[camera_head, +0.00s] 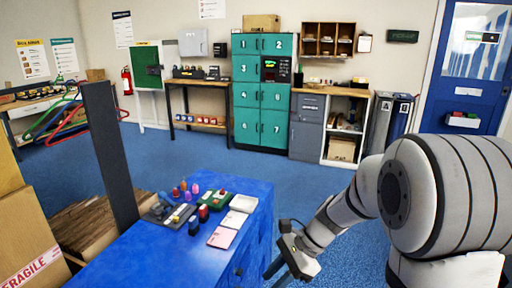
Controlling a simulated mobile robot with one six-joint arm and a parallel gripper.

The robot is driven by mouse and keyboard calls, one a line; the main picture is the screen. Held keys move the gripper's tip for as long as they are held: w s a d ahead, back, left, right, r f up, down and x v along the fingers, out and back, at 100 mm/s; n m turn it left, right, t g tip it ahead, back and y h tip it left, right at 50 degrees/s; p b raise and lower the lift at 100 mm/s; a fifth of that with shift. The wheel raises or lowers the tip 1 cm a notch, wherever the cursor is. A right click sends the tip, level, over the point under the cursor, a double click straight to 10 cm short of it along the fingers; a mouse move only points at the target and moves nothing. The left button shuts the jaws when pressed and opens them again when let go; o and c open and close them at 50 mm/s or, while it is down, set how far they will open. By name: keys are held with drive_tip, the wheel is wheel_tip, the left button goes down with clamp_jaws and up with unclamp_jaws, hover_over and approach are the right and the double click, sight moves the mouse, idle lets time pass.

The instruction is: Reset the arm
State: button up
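My arm comes in from the right side of the head view, large and pale grey with dark bands. It reaches left and down, and my gripper (284,262) hangs at the lower middle, just right of the blue cabinet. The gripper is small and partly dark in the picture, so I cannot tell whether its fingers are open or shut. I see nothing clearly held in it.
A blue cabinet (150,258) bears stamps (194,188), pads and a pink card (225,237). A dark post (110,155) and cartons (27,225) stand left. Teal lockers (262,95) and workbenches line the back wall. Blue floor (240,168) between is clear.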

drive_tip(key=s+d+r+n+t+h+p, duration=0.4)
drive_tip(key=s+d+r+n+h, duration=0.3)
drive_tip(key=s+d+r+n, duration=0.3)
drive_tip(key=s+n, duration=0.1)
drive_tip(key=n, duration=0.3)
drive_tip(key=shift+s+d+r+n+t+h, duration=0.25)
drive_tip(key=shift+s+r+n+t+h, duration=0.05)
drive_tip(key=shift+s+r+t+h, duration=0.1)
drive_tip(key=shift+o, duration=0.3)
